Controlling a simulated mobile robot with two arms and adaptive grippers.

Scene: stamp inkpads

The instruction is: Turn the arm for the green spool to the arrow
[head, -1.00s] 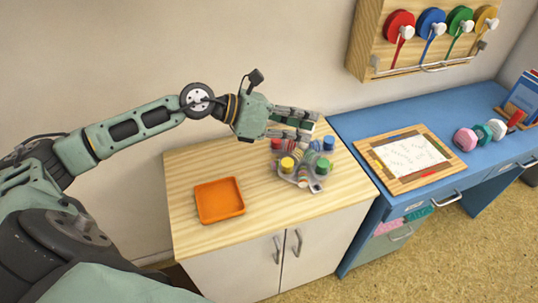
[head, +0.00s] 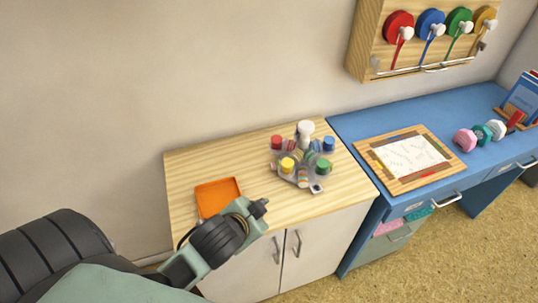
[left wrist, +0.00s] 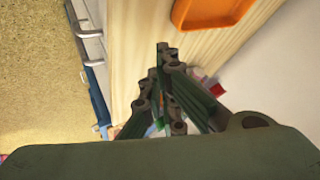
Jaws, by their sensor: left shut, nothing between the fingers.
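A carousel (head: 303,172) with coloured round pads stands on the wooden cabinet top. Its green one (head: 323,165) is at the right, yellow (head: 287,165) at front left, red (head: 276,142) at back left, blue (head: 329,143) at back right. A grey tab (head: 316,188) sticks out at its front; I cannot make out an arrow. A green spool (head: 459,20) hangs on the wall rack. My left gripper (left wrist: 162,48) is shut and empty in the left wrist view, hiding most of what lies behind it. The head view shows only my left arm. My right gripper is out of view.
An orange tray (head: 206,189) lies left of the carousel, partly behind my left arm; it also shows in the wrist view (left wrist: 184,22). A white-knobbed upright piece (head: 305,128) rises at the carousel. The blue desk (head: 400,107) stands to the right with a framed sheet (head: 410,157).

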